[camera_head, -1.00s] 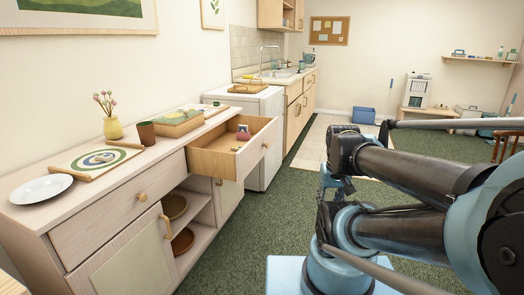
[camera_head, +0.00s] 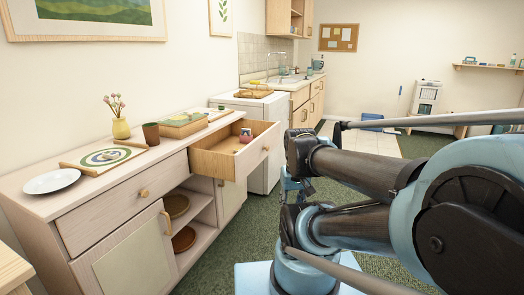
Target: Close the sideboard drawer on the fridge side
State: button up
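The sideboard (camera_head: 92,206) runs along the left wall. Its far drawer (camera_head: 256,157), on the side of the small white fridge (camera_head: 268,180), is pulled well out. Small items, one of them reddish (camera_head: 245,138), lie inside it. A round wooden knob (camera_head: 266,148) sits on its front. The near drawer (camera_head: 128,199) is shut. My arm stands to the right of the open drawer, with a gap between them in the picture. My gripper is not clearly visible; the arm's dark far end hides that area.
A plate (camera_head: 52,181), a yellow vase (camera_head: 121,128), a brown cup (camera_head: 151,134) and a green-topped box (camera_head: 184,125) stand on the sideboard. A wooden table corner (camera_head: 14,270) shows at lower left. Green carpet (camera_head: 222,248) lies free before the sideboard.

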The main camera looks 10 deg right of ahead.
aim_at(214, 156)
jog(key=i, duration=1)
jog(key=u, duration=0.6)
jog(key=k, duration=1.45)
jog(key=z, duration=0.45)
jog(key=i, duration=1)
jog(key=u, duration=0.05)
